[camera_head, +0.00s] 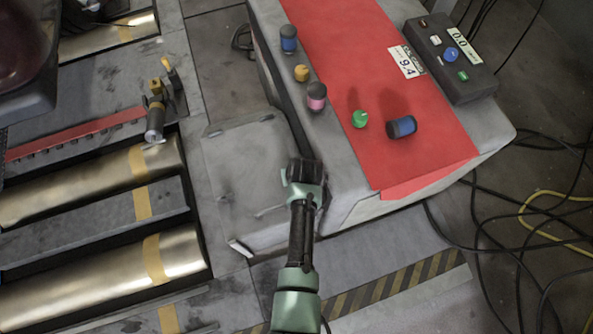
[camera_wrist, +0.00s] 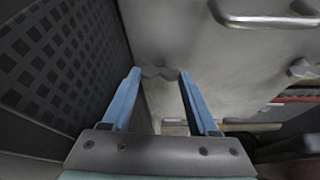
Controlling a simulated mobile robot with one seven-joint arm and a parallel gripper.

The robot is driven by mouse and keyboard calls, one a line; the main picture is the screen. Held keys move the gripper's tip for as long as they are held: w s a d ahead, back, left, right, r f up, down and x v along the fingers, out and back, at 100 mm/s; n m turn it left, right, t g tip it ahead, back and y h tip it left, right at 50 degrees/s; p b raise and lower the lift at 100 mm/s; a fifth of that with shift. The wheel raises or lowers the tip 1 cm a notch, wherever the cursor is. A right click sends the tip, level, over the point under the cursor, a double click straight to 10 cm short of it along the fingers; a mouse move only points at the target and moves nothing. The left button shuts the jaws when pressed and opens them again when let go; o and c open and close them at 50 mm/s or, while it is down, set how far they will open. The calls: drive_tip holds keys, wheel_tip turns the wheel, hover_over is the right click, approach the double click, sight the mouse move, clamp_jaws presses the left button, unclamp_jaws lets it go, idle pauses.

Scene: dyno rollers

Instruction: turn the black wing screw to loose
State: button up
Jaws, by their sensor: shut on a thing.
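The black wing screw (camera_wrist: 160,73) shows in the wrist view as a small dark winged shape against a light grey panel (camera_wrist: 190,40). My gripper (camera_wrist: 159,75) has its two blue fingers on either side of the wing screw, tips against its wings, shut on it. In the head view my gripper (camera_head: 304,165) is at the near corner of the red-topped bench, beside the grey panel (camera_head: 240,150). The wing screw is hidden there behind my gripper. How far it is turned cannot be told.
Metal rollers (camera_head: 90,180) lie left. Metal handles (camera_wrist: 265,18) stick out of the panel. Cables lie right.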

drive_tip(key=o, duration=1.4)
drive_tip(key=shift+c, duration=0.2)
drive_tip(key=shift+d, duration=0.1)
